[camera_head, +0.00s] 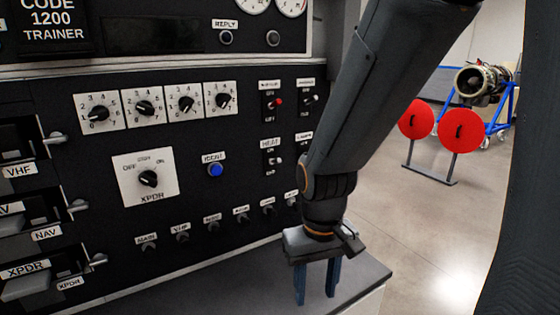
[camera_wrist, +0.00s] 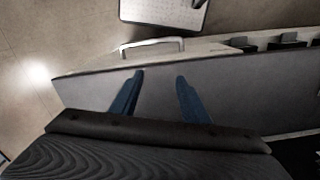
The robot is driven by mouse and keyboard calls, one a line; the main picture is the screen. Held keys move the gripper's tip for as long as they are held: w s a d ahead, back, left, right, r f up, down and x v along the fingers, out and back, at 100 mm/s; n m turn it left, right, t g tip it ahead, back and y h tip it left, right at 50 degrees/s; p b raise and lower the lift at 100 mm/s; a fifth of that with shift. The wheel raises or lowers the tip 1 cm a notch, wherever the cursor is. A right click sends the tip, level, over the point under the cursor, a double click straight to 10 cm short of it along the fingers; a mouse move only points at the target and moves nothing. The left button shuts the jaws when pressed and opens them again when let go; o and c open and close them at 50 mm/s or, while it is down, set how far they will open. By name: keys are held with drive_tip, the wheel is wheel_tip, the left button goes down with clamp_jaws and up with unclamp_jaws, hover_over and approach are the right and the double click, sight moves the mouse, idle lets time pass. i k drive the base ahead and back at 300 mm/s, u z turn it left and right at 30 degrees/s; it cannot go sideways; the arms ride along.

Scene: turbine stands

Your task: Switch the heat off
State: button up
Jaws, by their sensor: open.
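The heat switch (camera_head: 274,161) is a small toggle on the black panel, with a white label reading HEAT above it. Its lever position is too small to tell for sure. My gripper (camera_head: 316,298) hangs below and to the right of the switch, pointing down over the grey ledge in front of the panel. Its two blue fingers are apart with nothing between them. The wrist view also shows the open fingers (camera_wrist: 160,95) above the grey ledge (camera_wrist: 235,95). The switch does not show in the wrist view.
A red-tipped toggle (camera_head: 276,102) sits above the heat switch, with other toggles to the right. Rotary knobs (camera_head: 148,179) and a blue button (camera_head: 215,170) lie left. Two red discs on a stand (camera_head: 415,119) and an engine (camera_head: 480,82) are behind on open floor.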

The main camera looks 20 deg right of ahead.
sight(271, 161)
drive_tip(key=k, duration=1)
drive_tip(key=z, duration=1.4)
drive_tip(key=i, duration=1)
drive_tip(key=u, duration=2.45)
